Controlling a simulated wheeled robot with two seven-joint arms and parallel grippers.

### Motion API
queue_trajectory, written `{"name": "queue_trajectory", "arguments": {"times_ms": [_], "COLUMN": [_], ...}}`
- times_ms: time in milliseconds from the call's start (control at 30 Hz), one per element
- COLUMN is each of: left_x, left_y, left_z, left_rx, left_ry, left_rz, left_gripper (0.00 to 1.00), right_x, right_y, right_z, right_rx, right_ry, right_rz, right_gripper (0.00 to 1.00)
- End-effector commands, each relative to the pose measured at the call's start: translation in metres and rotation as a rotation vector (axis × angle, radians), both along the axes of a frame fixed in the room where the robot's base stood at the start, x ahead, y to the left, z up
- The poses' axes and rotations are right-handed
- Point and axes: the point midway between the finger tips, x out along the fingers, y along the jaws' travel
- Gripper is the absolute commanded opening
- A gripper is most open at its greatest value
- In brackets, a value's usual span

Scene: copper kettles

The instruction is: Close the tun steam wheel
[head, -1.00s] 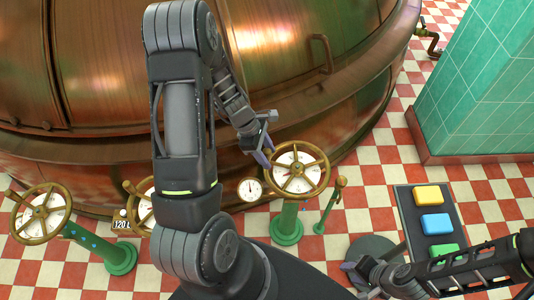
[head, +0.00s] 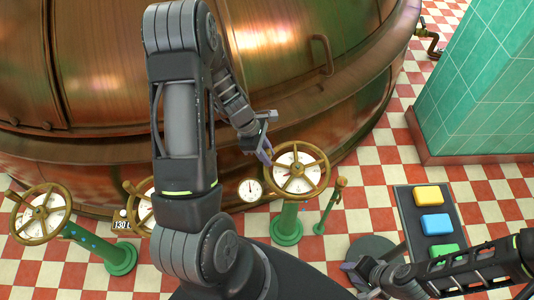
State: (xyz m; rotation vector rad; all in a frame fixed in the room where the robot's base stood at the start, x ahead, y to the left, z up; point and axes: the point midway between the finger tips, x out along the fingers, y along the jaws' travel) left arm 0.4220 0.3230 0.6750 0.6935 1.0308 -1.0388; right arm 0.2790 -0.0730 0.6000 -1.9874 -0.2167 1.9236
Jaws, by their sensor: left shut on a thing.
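A brass handwheel (head: 298,190) with a pale dial behind its spokes stands on a green pedestal (head: 287,225) in front of the copper vessel. My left gripper (head: 266,154) is at the upper left of this wheel's rim and is shut on it. Two similar wheels stand to the left: one at the far left (head: 40,213), and one (head: 139,208) partly hidden behind my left arm. I cannot read which label belongs to which wheel. My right gripper (head: 353,275) is low at the right, away from the wheels; its jaws are not clear.
The copper vessel (head: 320,105) fills the back. A round gauge (head: 250,190) and a small display (head: 122,225) reading about 130 are near the wheels. A thin green post with a lever (head: 331,205) stands right of the wheel. A button panel (head: 433,224) and tiled pillar (head: 480,90) are at right.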

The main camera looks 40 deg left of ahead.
Motion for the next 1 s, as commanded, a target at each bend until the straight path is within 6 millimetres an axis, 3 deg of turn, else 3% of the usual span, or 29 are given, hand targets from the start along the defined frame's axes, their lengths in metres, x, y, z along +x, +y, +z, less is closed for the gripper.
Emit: {"name": "queue_trajectory", "arguments": {"times_ms": [800,1000], "left_x": [0.001,0.014], "left_y": [0.0,0.003], "left_z": [0.0,0.0], "left_rx": [0.0,0.002], "left_ry": [-0.001,-0.002], "left_rz": [-0.002,-0.123], "left_gripper": [0.0,0.0], "right_x": [0.0,0.0], "right_y": [0.0,0.0], "right_z": [0.0,0.001], "right_rx": [0.0,0.0], "right_ry": [0.0,0.0], "right_rz": [0.0,0.0], "right_gripper": [0.36,0.36]}}
